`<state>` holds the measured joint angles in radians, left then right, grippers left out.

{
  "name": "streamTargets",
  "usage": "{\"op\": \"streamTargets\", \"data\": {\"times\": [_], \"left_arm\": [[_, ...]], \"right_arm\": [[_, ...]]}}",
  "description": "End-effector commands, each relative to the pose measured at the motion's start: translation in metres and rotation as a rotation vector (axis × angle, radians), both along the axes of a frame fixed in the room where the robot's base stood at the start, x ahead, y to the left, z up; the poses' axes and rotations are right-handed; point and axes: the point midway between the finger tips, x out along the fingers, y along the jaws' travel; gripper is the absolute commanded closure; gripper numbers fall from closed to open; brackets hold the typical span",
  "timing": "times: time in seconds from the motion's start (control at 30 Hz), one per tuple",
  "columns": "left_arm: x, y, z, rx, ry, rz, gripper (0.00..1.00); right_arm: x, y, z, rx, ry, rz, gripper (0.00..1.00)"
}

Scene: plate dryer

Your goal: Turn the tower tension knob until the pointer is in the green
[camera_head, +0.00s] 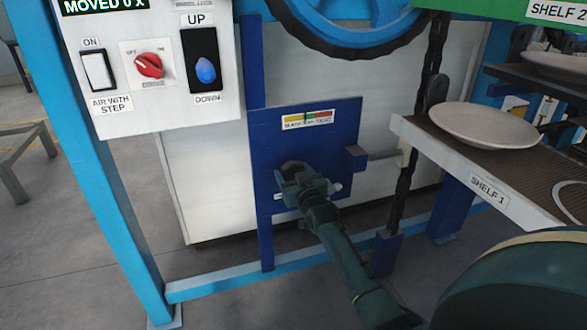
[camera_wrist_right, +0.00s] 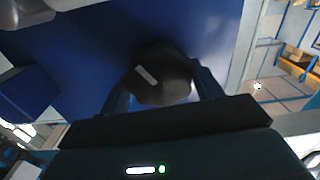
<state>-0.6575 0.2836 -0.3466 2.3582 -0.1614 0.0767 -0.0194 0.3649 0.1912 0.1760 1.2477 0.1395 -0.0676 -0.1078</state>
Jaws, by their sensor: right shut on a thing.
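The tension knob (camera_wrist_right: 160,75) is dark, many-sided and carries a pale mark on its face. It sits on a dark blue panel (camera_head: 346,122). My right gripper (camera_head: 300,178) is at this panel, shut on the knob, with one finger on each side of it in the wrist view (camera_wrist_right: 162,88). In the head view the gripper mostly hides the knob. The gauge (camera_head: 307,120) above it has yellow, green and red bands. Its pointer is too small to read surely; a thin dark mark shows near the green band. My left gripper is not in view.
A control box (camera_head: 150,100) with a red switch (camera_head: 148,66) and a blue up/down rocker (camera_head: 205,71) hangs at upper left. Shelf 1 (camera_head: 470,176) holds a white plate (camera_head: 485,125) at right. A blue wheel (camera_head: 350,42) and a dark chain (camera_head: 402,190) are close by.

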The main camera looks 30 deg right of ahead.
Motion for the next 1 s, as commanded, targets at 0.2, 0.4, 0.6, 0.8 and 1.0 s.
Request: {"op": "streamTargets", "data": {"times": [0.2, 0.4, 0.6, 0.8, 1.0], "left_arm": [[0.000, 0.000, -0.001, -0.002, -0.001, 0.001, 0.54], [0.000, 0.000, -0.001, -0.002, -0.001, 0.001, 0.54], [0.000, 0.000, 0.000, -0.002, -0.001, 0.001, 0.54], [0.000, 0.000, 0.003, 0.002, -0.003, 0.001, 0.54], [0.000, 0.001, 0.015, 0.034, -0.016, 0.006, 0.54]], "right_arm": [[0.000, 0.000, -0.001, -0.002, -0.001, 0.000, 0.58], [0.000, 0.000, -0.001, -0.003, 0.000, 0.000, 0.19], [0.000, 0.000, -0.001, -0.004, 0.000, 0.000, 0.14], [-0.005, 0.001, 0.000, -0.004, 0.001, 0.000, 0.14], [-0.037, 0.009, 0.002, -0.003, 0.003, 0.001, 0.14]]}}
